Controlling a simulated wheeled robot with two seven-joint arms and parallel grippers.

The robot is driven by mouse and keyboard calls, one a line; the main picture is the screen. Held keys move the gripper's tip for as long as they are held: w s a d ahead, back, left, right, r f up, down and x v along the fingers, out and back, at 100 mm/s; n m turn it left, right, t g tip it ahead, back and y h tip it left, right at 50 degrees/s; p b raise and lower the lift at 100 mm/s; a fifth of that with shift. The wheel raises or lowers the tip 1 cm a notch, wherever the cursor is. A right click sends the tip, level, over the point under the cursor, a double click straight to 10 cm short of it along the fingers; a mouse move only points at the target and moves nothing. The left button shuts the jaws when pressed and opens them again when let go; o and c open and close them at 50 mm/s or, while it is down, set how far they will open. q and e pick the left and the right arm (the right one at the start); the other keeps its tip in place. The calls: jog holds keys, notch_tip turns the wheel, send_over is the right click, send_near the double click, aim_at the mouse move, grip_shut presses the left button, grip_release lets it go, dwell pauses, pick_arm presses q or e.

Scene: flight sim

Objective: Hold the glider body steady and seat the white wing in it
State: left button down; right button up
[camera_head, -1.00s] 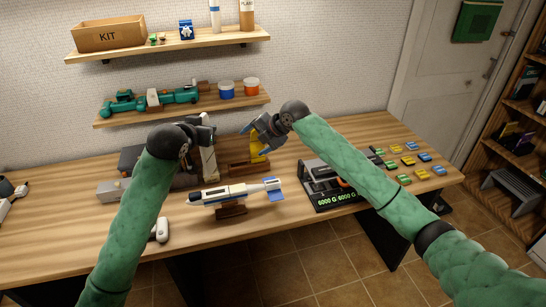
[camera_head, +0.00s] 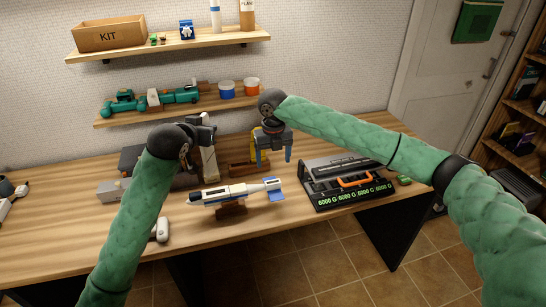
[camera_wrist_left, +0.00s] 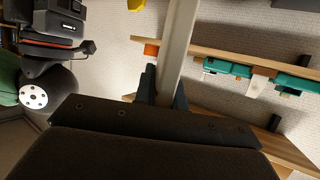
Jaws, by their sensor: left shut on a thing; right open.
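The glider body (camera_head: 238,192), white with blue and dark parts, lies level on a small wooden stand (camera_head: 231,211) near the front of the table. My left gripper (camera_head: 205,132) is shut on a long white piece, apparently the white wing (camera_head: 209,160), held upright behind the body and apart from it. In the left wrist view the white wing (camera_wrist_left: 177,40) runs up from between the fingers (camera_wrist_left: 163,92). My right gripper (camera_head: 273,157) is open and empty, pointing down behind the body's right end and not touching it. It also shows at the left wrist view's upper left.
A wooden holder (camera_head: 240,169) with a yellow part stands behind the body, partly hidden by my right gripper. A black device with green digits (camera_head: 348,199) stands to the right. Grey boxes (camera_head: 110,190) are at left. Shelves (camera_head: 180,106) hang behind.

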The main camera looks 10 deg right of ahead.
aim_at(273, 183)
notch_tip(273, 183, down, 12)
jog(key=shift+r, duration=0.15)
dwell(0.4)
jog(key=shift+c, duration=0.5)
jog(key=c, duration=1)
